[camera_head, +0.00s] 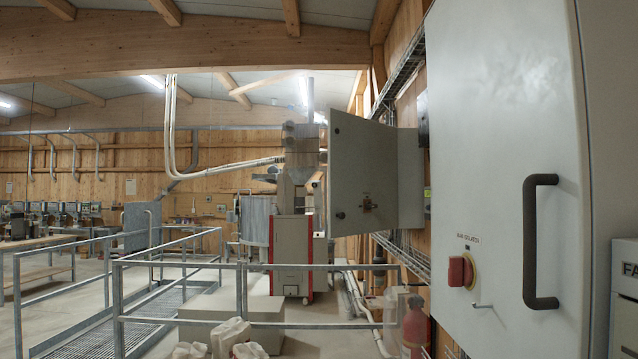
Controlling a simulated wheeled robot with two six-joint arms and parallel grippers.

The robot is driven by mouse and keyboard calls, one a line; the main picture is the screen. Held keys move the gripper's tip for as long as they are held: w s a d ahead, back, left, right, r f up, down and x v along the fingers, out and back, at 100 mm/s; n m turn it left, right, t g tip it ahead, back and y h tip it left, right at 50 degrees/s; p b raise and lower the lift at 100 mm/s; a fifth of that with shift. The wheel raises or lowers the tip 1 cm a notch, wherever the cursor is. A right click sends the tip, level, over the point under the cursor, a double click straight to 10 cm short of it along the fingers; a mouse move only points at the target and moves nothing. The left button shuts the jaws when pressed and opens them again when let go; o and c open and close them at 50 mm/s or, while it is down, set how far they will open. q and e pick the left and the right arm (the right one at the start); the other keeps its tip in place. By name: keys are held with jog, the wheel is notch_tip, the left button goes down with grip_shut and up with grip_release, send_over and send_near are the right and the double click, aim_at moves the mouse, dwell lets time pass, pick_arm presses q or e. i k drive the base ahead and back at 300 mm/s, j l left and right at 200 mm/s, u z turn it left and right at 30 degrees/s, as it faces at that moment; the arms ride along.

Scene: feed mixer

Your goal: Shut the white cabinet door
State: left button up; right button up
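A large pale grey-white cabinet door (490,110) fills the right side of the view, close to me. It has a dark upright bar handle (531,240) and a red isolator switch (461,271). I cannot tell whether this near door is fully shut. Farther back on the wall, a smaller grey-white cabinet (410,178) has a panel (357,150) standing out to the left at an angle, which looks like an open door with a small dark latch on it. Neither of my grippers is in view.
A metal railing (245,265) runs across the walkway ahead. Pale sacks (230,338) lie low at the front, and a red extinguisher-like cylinder (414,325) stands below the cabinets. A machine with a red-edged base (290,240) stands beyond the railing.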

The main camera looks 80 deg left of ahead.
aim_at(363, 158)
jog(key=u, duration=0.4)
jog(key=j+u, duration=0.1)
jog(key=u, duration=0.35)
jog(key=j+u, duration=0.1)
jog(key=u, duration=0.75)
jog(key=i+u, duration=0.1)
jog(key=u, duration=0.3)
